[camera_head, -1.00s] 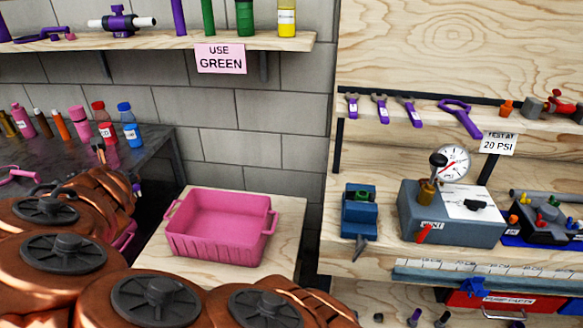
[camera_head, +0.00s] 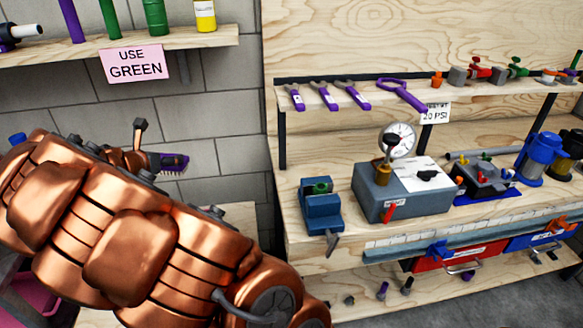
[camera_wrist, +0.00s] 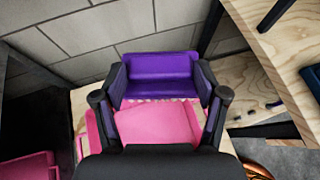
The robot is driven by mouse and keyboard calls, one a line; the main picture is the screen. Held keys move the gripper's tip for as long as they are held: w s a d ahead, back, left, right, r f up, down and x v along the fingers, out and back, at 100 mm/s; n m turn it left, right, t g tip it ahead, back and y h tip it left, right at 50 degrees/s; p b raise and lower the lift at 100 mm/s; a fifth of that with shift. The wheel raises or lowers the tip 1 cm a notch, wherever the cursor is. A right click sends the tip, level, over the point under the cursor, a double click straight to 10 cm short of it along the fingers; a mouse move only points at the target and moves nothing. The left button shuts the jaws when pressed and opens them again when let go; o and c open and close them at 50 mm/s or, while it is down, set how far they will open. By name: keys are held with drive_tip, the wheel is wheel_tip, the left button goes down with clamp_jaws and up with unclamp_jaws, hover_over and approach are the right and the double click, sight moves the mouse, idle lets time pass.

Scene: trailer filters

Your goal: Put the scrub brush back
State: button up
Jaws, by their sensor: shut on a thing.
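The scrub brush is a purple block (camera_wrist: 155,75) with pale bristles along its lower edge. It sits between the fingers of my gripper (camera_wrist: 160,95) in the wrist view. In the head view the brush (camera_head: 172,162) shows small, bristles down, at the end of my gripper (camera_head: 150,160), in front of the grey block wall. My gripper is shut on the brush and holds it in the air. Below it in the wrist view is a pink tub (camera_wrist: 155,122) on a pale wooden top; my arm hides this tub in the head view.
A shelf (camera_head: 215,38) with bottles and a "USE GREEN" sign (camera_head: 135,65) is above. The workbench (camera_head: 300,240) at right carries a gauge box (camera_head: 400,190), a blue vise (camera_head: 320,205) and tools. Another pink container (camera_wrist: 28,167) is at lower left in the wrist view.

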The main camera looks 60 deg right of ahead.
drive_tip(key=s+d+f+m+g+b, duration=0.1)
drive_tip(key=s+d+f+m+g, duration=0.35)
drive_tip(key=s+d, duration=0.35)
drive_tip(key=s+d+f+m+g+b, duration=0.1)
drive_tip(key=s+d+f+m+g, duration=0.4)
drive_tip(key=s, duration=0.5)
drive_tip(key=shift+m+g, duration=0.45)
drive_tip(key=shift+g, duration=0.2)
drive_tip(key=s+d+b, duration=0.2)
drive_tip(key=s+d, duration=0.2)
drive_tip(key=d, duration=0.5)
drive_tip(key=s+d+b, duration=0.2)
drive_tip(key=s+d, duration=0.2)
drive_tip(key=d, duration=0.6)
drive_tip(key=s+d+r+b, duration=0.1)
drive_tip(key=s+d, duration=0.4)
drive_tip(key=d, duration=0.5)
drive_tip(key=shift+d+b, duration=0.1)
drive_tip(key=shift+b, duration=0.4)
drive_tip(key=shift+s+d+f+b, duration=0.15)
drive_tip(key=shift+d+f+b, duration=0.1)
drive_tip(key=shift+f+b, duration=0.05)
wheel_tip(320, 180, down, 3)
drive_tip(key=b, duration=0.3)
